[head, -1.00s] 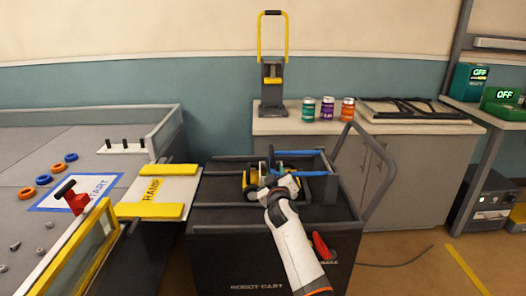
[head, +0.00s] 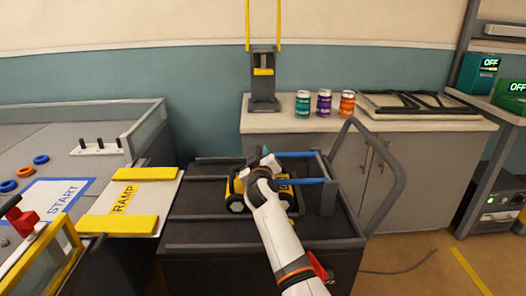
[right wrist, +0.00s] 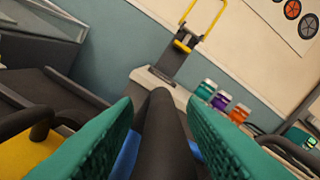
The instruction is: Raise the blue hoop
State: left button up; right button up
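The blue hoop (head: 308,181) lies low and about level over the cart's top in the head view; two blue bars show, running right to a grey post. My right gripper (head: 262,172) is at the hoop's left end, above a small yellow-and-black wheeled robot (head: 237,190). In the right wrist view, the green finger pads (right wrist: 160,105) stand on either side of a dark bar (right wrist: 162,135). Blue (right wrist: 127,152) shows beside that bar. Whether the pads press on the bar is unclear. My left gripper is not in view.
The dark cart (head: 200,232) has a raised grey handle (head: 388,195) at right. A ramp (head: 125,198) joins its left side to a grey field table (head: 100,165). Behind, a counter (head: 270,121) holds three cans (head: 324,103) and a stand with a yellow handle (head: 263,80).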

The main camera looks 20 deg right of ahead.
jog(key=shift+w+r, duration=0.1)
jog(key=shift+w, duration=0.05)
jog(key=shift+r, duration=0.1)
jog(key=shift+c, duration=0.2)
jog(key=shift+a, duration=0.1)
grip_shut()
jog(key=shift+r, duration=0.1)
